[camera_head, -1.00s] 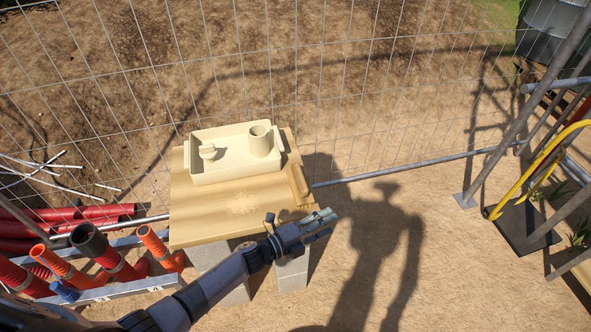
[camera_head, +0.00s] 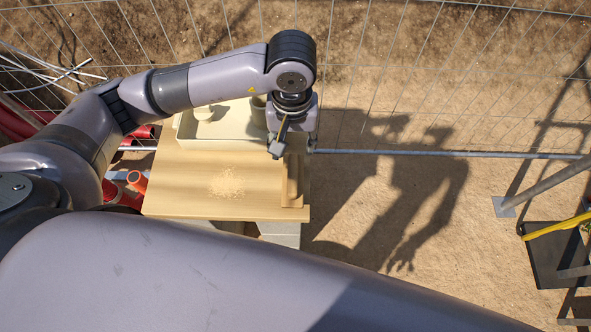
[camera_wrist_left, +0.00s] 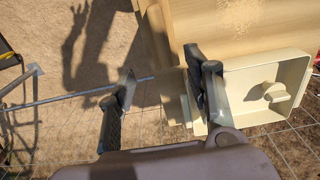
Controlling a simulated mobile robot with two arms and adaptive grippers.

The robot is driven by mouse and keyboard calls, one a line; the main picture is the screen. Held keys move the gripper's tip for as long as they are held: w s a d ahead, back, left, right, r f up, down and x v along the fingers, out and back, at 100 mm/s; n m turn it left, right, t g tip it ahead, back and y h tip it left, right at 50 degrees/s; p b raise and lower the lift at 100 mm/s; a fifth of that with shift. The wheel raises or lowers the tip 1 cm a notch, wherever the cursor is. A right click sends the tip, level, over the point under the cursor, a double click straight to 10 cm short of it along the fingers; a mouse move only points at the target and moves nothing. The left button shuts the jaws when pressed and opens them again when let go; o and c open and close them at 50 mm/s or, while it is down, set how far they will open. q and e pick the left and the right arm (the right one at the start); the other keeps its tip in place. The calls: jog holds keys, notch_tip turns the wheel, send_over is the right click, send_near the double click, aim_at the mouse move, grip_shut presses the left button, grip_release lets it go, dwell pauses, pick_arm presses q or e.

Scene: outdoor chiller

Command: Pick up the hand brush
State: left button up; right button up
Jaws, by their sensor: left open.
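The hand brush (camera_head: 293,182) is a tan, long, narrow piece lying along the right edge of the wooden table (camera_head: 185,195). Its far end is partly hidden by my left gripper (camera_head: 279,146), which hangs above it from the bent left arm. In the left wrist view, the brush (camera_wrist_left: 156,24) shows at the table's edge, beyond the fingertips. The left gripper (camera_wrist_left: 160,70) is open, its fingers spread apart, with the brush seen between and beyond them. I cannot tell the exact height gap. My right gripper is not in view.
A cream tray (camera_head: 200,144) stands at the table's back, holding a small knobbed item (camera_head: 204,112) and a partly hidden cup (camera_head: 259,104). Pale crumbs (camera_head: 227,183) lie on the table. A wire fence runs behind; red pipes (camera_head: 124,195) stand left.

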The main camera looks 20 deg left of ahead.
pick_arm(q)
jog(key=f, duration=0.2)
jog(key=f+p, duration=0.1)
jog(key=f, duration=0.2)
jog(key=shift+s+f, duration=0.2)
jog(key=shift+f, duration=0.15)
jog(key=p, duration=0.1)
send_over(293, 173)
jog(key=f, duration=0.4)
jog(key=shift+s+d+f, duration=0.1)
jog(key=shift+s+d, duration=0.05)
jog(key=shift+s, duration=0.2)
jog(key=shift+f+p, duration=0.25)
jog(key=shift+p, duration=0.1)
jog(key=f, duration=0.1)
jog(key=f+p, duration=0.1)
jog(key=f, duration=0.2)
jog(key=shift+w+f+p, duration=0.25)
jog(key=shift+f+p, duration=0.1)
jog(key=shift+c, duration=0.4)
jog(key=c, duration=0.3)
grip_shut()
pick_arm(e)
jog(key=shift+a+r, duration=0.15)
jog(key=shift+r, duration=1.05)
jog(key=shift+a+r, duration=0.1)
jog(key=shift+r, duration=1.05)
